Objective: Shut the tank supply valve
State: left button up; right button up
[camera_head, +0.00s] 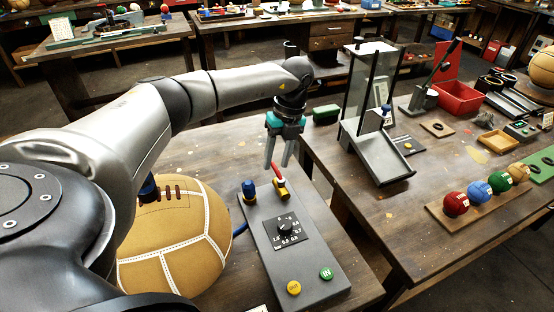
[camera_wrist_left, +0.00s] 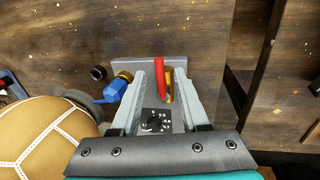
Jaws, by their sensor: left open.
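The valve (camera_head: 281,187) has a yellow body and a red lever, and stands near the far end of a grey control panel (camera_head: 309,262). The red lever lies roughly along the panel's length; the valve's yellow body also shows in the left wrist view (camera_wrist_left: 169,88). My left gripper (camera_head: 278,165) is open, fingers pointing down, just above the valve. In the left wrist view the lever (camera_wrist_left: 159,75) shows between the two fingers (camera_wrist_left: 162,79); I cannot tell whether they touch it. My right gripper is not in view.
A blue fitting (camera_head: 249,190) stands left of the valve. The panel has a black dial (camera_head: 286,228), a yellow button (camera_head: 293,288) and a green button (camera_head: 326,273). A large tan leather ball (camera_head: 175,240) sits left. A chute stand (camera_head: 372,140) and small balls stand on the right table.

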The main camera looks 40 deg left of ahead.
pick_arm(q)
jog(key=shift+f, duration=0.1)
jog(key=shift+c, duration=0.4)
grip_shut()
